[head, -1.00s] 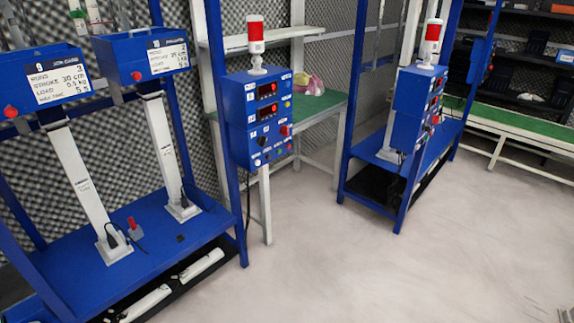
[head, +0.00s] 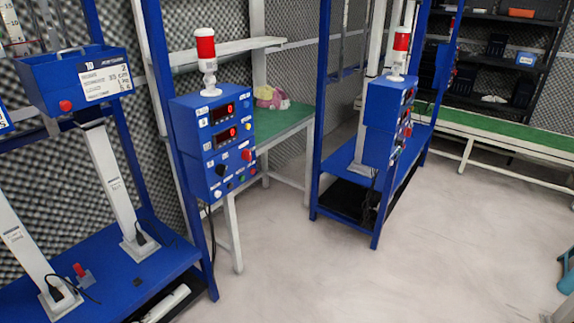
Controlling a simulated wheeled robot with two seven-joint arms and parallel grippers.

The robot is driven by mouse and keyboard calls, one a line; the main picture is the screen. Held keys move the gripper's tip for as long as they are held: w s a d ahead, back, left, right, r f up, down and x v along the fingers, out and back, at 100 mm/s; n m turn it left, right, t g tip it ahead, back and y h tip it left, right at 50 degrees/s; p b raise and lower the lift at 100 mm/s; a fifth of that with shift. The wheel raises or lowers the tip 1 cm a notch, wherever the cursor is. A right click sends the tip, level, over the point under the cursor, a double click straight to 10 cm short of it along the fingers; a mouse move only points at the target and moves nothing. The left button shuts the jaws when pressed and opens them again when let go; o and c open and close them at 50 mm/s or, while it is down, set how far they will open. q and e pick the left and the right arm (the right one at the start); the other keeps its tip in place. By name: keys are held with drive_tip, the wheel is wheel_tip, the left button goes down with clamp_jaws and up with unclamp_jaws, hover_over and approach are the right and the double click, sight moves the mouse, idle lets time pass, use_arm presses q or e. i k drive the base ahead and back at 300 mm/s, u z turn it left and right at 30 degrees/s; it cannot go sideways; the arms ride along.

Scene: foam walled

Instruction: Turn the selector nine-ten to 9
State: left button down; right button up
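A blue control box (head: 213,150) is fixed to a blue post left of the middle in the head view. It has two red-lit displays, several small labelled buttons and knobs, and a red-and-white beacon (head: 206,52) on top. A dark knob (head: 220,169) sits on its lower panel. The labels are too small to read, so I cannot tell which control is the selector nine-ten or where it points. A second, similar blue box (head: 388,118) stands farther right, seen at an angle. Neither of my grippers shows.
A blue rack with actuator columns (head: 110,180) stands at the left. A green-topped table (head: 284,122) is behind the nearer box. A green bench (head: 500,135) and dark shelves stand at the back right. Pale floor (head: 400,280) is clear in front.

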sight(221, 170)
drive_tip(key=z, duration=0.25)
drive_tip(key=i, duration=0.85)
drive_tip(key=u, duration=0.8)
drive_tip(key=i, duration=0.5)
drive_tip(key=u, duration=0.5)
